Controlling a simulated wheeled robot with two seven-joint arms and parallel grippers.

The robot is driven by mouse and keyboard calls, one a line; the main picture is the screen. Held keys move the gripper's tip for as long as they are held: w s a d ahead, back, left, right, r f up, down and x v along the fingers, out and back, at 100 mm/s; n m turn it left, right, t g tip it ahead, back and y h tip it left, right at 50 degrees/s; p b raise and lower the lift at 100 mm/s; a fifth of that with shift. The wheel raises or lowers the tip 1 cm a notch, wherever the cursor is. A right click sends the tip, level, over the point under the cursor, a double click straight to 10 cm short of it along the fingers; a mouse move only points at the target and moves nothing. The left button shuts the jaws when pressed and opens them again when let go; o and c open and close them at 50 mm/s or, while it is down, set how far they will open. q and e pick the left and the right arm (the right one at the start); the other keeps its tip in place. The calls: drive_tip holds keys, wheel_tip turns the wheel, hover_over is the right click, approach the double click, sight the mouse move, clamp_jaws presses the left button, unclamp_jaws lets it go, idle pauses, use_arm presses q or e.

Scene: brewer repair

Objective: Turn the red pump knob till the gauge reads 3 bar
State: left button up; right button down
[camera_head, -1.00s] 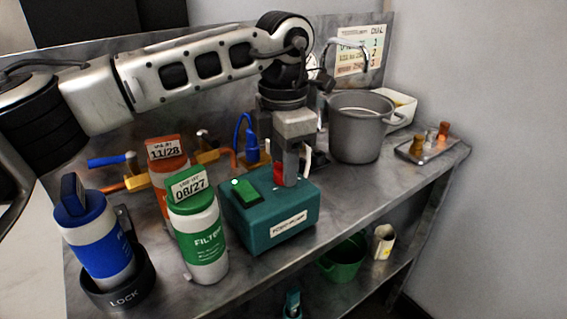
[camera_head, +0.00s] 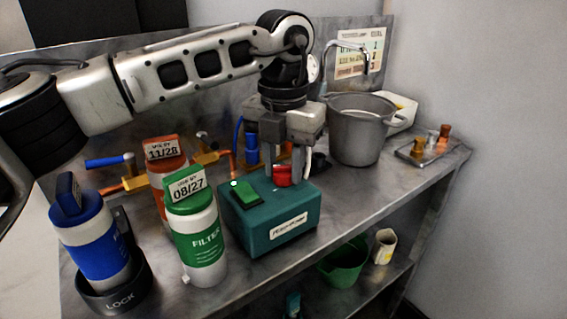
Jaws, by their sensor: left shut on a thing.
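The teal pump box (camera_head: 270,222) stands on the metal bench, with a lit green rocker switch (camera_head: 243,194) on its top. The red knob (camera_head: 283,176) sits on the top of the box toward the back right. My left gripper (camera_head: 284,174) points down from above and is shut on the red knob, one finger on each side. A white round face (camera_head: 313,69), perhaps the gauge, is mostly hidden behind my left arm. Its reading cannot be seen. My right gripper is not in view.
A green filter bottle (camera_head: 199,235) and an orange one (camera_head: 160,172) stand left of the box. A blue bottle (camera_head: 98,245) sits in a black lock holder (camera_head: 120,290). A grey pot (camera_head: 355,135) and small tray (camera_head: 424,153) stand right. A green bucket (camera_head: 343,262) is below.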

sight(284, 166)
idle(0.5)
use_arm(q)
drive_tip(key=o, duration=1)
drive_tip(key=shift+c, duration=0.2)
drive_tip(key=shift+r, duration=0.15)
wheel_tip(284, 166, up, 16)
drive_tip(key=p, duration=0.1)
drive_tip(key=shift+p, duration=0.4)
drive_tip(key=shift+f, duration=0.2)
